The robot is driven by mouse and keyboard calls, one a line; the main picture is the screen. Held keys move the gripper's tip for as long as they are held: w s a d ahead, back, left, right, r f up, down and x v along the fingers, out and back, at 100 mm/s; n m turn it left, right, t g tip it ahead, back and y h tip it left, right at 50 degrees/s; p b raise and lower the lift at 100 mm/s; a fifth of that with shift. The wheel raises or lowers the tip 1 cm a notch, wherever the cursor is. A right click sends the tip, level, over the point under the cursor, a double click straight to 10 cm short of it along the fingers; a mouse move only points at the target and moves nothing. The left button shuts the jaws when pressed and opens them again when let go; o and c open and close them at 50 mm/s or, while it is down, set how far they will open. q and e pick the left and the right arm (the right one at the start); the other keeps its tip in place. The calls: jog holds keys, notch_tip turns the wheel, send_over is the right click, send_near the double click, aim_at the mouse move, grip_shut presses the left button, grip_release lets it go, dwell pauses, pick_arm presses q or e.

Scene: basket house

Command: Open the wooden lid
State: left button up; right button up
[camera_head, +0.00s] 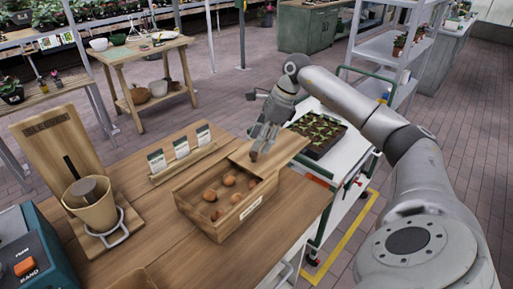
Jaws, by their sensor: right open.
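A wooden box (205,228) stands on the wooden table, with several brown bulbs (229,180) showing inside it. Its wooden lid (287,146) lies over the far right end and sticks out past the box on the right, so most of the box is uncovered. My right gripper (259,153) is open and points down at the left part of the lid. Its fingertips are at or very near the lid; I cannot tell if they touch. My left gripper is not in view.
A rack of seed packets (182,155) stands behind the box. A pot in a wire holder (97,214) and a teal device (28,262) are on the left. A white cart with a seedling tray (318,131) stands beyond the table's right edge.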

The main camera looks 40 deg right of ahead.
jog(key=v, duration=0.7)
jog(key=shift+r, duration=0.3)
jog(key=shift+d, duration=0.15)
